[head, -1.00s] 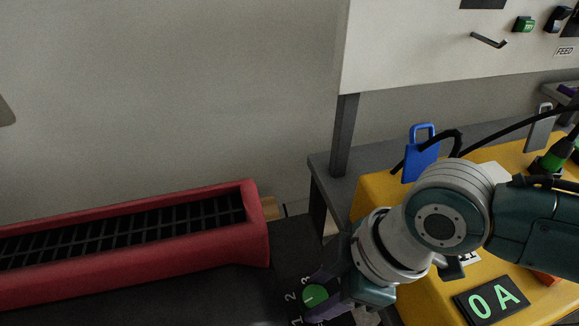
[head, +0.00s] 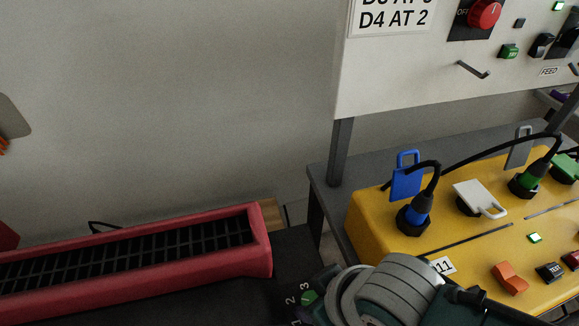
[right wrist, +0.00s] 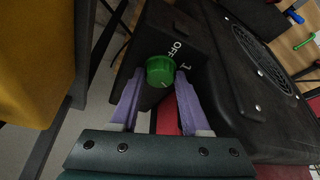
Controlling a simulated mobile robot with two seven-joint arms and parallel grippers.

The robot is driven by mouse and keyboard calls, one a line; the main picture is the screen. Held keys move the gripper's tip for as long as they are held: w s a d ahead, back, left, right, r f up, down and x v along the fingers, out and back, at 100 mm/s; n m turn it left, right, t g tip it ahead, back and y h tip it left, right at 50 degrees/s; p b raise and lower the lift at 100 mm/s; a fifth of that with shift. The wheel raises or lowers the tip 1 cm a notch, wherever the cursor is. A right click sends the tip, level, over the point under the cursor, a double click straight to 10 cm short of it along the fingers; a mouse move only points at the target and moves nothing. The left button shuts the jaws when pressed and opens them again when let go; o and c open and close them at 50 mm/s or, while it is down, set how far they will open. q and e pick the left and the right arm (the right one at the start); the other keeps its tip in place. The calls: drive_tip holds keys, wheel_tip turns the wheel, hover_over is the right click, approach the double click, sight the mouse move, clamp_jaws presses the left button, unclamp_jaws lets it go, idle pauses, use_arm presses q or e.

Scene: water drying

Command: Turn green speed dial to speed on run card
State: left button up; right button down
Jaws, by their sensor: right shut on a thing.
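The green speed dial (head: 309,298) sits on a dark housing at the bottom of the head view, with white marks 2 and 3 beside it. In the right wrist view, the dial (right wrist: 160,66) has a pale line on its lower edge, and OFF and 1 are printed nearby. My right gripper (right wrist: 160,82) is shut on the dial, a purple finger at each side. In the head view my right wrist hides much of the housing. A white card (head: 391,18) on the panel reads "D4 AT 2"; its upper line is cut off. My left gripper is out of view.
A red trough with a dark grate (head: 262,240) lies left of the housing. A yellow box (head: 372,225) with blue, white and green plugs or tags stands right. A pale control panel (head: 400,75) with a red knob (head: 484,13) hangs above.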

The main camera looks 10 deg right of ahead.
idle(0.5)
drive_tip(key=shift+c, duration=1.9)
unclamp_jaws()
drive_tip(key=p+v, duration=0.5)
drive_tip(key=v, duration=0.5)
